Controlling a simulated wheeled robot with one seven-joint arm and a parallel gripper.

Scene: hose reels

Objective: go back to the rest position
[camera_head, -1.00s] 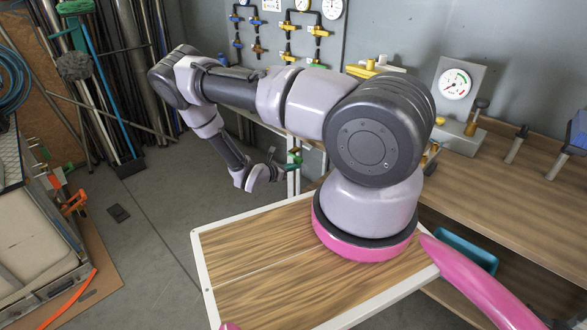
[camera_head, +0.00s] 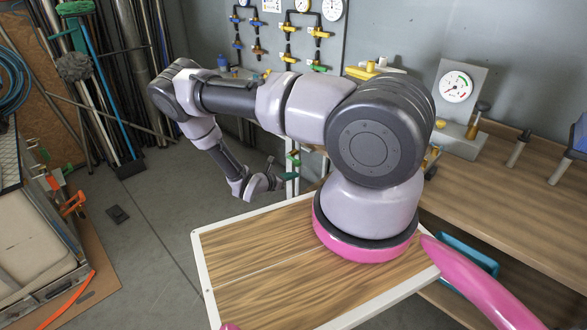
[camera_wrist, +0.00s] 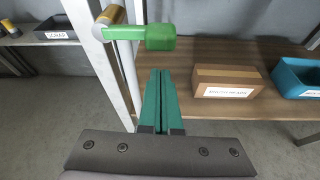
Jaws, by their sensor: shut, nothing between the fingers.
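My gripper (camera_head: 281,172) shows in the head view at the end of my folded arm, beside the left end of the wooden bench. In the wrist view its two green fingers (camera_wrist: 160,101) lie together with nothing between them. A green handle (camera_wrist: 160,37) on a brass fitting shows just past the fingertips in the wrist view. The fingers appear apart from it, though the gap is hard to judge.
A wooden bench (camera_head: 545,205) runs along the wall at right. The wrist view shows a cardboard box (camera_wrist: 228,81), a blue bin (camera_wrist: 296,77) and a pale upright post (camera_wrist: 92,60). A gauge panel (camera_head: 330,45) hangs behind my arm. Open floor (camera_head: 165,215) lies at left.

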